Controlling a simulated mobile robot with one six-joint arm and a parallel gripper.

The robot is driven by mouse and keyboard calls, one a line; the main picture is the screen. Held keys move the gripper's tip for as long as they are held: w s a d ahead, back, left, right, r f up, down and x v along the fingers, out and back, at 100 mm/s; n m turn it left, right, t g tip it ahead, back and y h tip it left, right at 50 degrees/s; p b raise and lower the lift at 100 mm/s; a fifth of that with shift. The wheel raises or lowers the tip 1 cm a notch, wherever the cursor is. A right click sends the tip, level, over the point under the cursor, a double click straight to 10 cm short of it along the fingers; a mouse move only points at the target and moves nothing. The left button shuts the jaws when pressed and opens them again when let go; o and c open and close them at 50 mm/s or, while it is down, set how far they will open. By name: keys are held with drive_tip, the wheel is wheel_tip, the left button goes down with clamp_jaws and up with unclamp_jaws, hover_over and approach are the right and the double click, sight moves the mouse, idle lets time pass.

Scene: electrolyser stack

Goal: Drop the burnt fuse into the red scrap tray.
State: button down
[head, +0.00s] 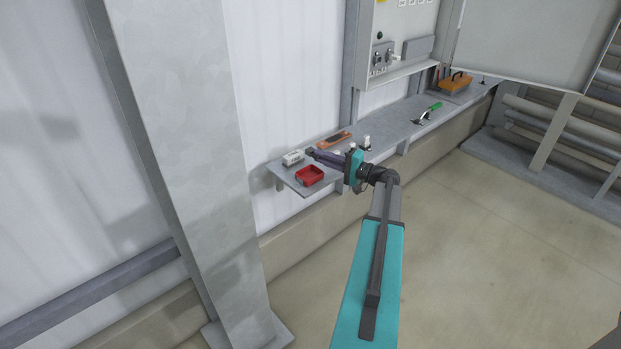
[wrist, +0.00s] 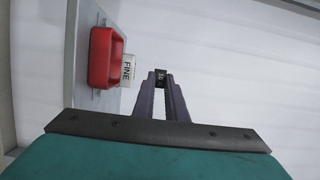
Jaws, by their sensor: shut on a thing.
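My gripper (head: 312,153) reaches left over the end of the grey shelf. In the wrist view my gripper (wrist: 160,82) is shut on a small dark piece with pale marks, which I take as the burnt fuse (wrist: 160,76), held at the fingertips. The red scrap tray (head: 309,176) sits near the shelf's left end, just below the fingertips in the head view. The red tray (wrist: 104,58) shows to the left of the fingers in the wrist view, apart from them. The inside of the tray is not clearly seen.
A white box (head: 293,158), whose face reads "FINE" in the wrist view (wrist: 127,70), stands beside the tray. An orange-brown item (head: 333,140) lies behind my gripper. A green-handled tool (head: 428,112) and an orange toolbox (head: 455,83) are farther right on the shelf (head: 400,131). A pillar (head: 190,150) stands left.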

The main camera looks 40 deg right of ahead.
drive_tip(key=shift+f, duration=0.8)
drive_tip(key=c, duration=1.7)
unclamp_jaws()
drive_tip(key=shift+s, duration=0.1)
drive_tip(key=b+v, duration=0.3)
drive_tip(key=v, duration=1)
drive_tip(key=shift+s+d, duration=0.1)
drive_tip(key=shift+s, duration=0.2)
